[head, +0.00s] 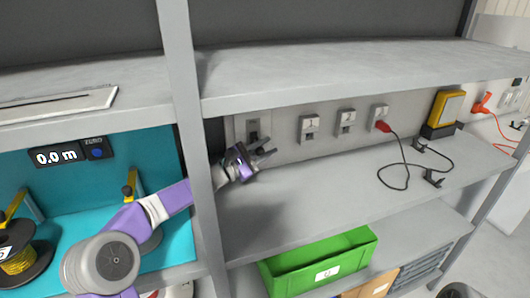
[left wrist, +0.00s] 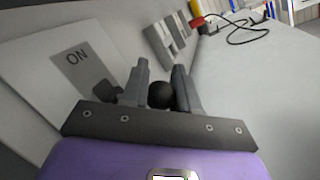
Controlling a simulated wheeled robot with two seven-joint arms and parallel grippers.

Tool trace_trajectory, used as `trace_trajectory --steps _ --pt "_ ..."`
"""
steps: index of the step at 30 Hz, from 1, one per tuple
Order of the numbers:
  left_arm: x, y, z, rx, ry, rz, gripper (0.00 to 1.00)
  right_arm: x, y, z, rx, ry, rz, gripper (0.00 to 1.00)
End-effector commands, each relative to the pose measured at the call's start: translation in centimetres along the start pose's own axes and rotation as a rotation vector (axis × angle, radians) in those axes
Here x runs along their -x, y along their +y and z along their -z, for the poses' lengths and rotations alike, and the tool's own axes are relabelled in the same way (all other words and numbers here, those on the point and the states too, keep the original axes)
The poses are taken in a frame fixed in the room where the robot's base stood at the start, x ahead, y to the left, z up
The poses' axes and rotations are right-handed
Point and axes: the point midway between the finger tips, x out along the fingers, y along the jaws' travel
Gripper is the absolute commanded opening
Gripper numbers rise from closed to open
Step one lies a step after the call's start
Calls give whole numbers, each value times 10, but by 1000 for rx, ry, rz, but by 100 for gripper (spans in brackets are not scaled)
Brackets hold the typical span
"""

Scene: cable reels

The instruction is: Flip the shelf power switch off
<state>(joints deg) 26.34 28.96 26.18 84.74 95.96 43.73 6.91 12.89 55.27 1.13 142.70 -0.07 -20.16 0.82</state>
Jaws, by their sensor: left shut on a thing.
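The shelf power switch (head: 252,128) is a grey plate with a dark slot on the back wall of the shelf bay, just right of the grey post. In the left wrist view its plate (left wrist: 52,85) carries the word ON beside a darker slot. My left gripper (head: 266,150) reaches past the post to the switch. Its fingers (left wrist: 162,88) are shut on a dark round knob (left wrist: 161,96), which looks like the switch lever's end. The gripper hides the lower part of the switch, so I cannot tell the lever's position. My right gripper is not in view.
Several sockets (head: 309,128) line the wall to the right, one with a red plug (head: 382,126) and black cable. A yellow-and-black device (head: 444,112) stands farther right. A green crate (head: 318,268) sits below. The grey shelf board (head: 300,190) is largely clear near the gripper.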

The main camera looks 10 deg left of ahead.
Motion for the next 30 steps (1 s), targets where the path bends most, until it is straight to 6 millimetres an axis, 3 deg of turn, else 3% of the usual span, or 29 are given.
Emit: trace_trajectory --steps 12,29,30 --pt "1 -4 10 -191 -61 -4 0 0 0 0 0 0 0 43" --pt "2 -5 11 -221 -71 -4 0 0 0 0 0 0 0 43" --pt "2 -5 11 -221 -71 -4 30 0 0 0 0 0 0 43"
